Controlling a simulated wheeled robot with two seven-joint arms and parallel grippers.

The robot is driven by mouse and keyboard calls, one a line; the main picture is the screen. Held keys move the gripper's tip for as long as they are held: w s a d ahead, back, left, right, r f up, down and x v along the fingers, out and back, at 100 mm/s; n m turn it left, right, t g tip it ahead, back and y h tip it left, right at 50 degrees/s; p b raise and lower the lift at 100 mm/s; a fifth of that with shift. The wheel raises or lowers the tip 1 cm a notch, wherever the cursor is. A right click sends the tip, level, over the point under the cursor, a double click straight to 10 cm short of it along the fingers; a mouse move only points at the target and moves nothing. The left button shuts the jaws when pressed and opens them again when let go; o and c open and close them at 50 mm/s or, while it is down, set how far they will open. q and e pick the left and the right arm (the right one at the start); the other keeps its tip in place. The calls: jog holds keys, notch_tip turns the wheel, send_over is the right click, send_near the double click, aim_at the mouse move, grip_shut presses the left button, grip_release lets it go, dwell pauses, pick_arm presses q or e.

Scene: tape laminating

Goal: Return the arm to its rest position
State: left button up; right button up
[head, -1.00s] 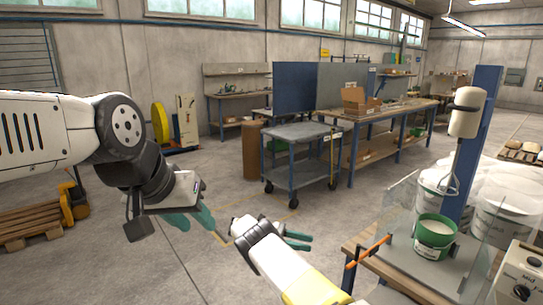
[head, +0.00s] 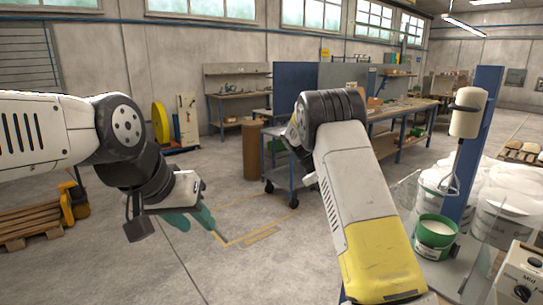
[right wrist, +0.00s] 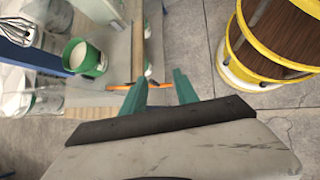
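My right arm (head: 362,205) is raised across the middle right of the head view, bent at a dark joint, and its gripper is hidden there. In the right wrist view my right gripper (right wrist: 159,76) has its green fingers spread apart with nothing held between them. Floor and a bench edge show beyond the fingers.
A bench at the right bears a green bucket (head: 435,236), a blue post (head: 474,150) with a mixer, and white tubs (head: 433,190). The green bucket (right wrist: 88,58) and an orange-handled tool (right wrist: 150,86) show in the wrist view. A cart (head: 283,180) stands behind my right arm.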

jog(key=s+r+m+t+y, duration=0.3)
jog(key=s+r+y, duration=0.1)
jog(key=s+r, duration=0.4)
jog(key=s+a+r+m+t+y, duration=0.1)
jog(key=s+a+r+t, duration=0.1)
jog(key=s, duration=0.5)
jog(key=s+a+r+m+t+y, duration=0.2)
jog(key=s+t, duration=0.1)
jog(key=s, duration=0.4)
jog(key=s+a+r+m+t+y, duration=0.2)
jog(key=s, duration=0.5)
jog(key=shift+a, duration=0.15)
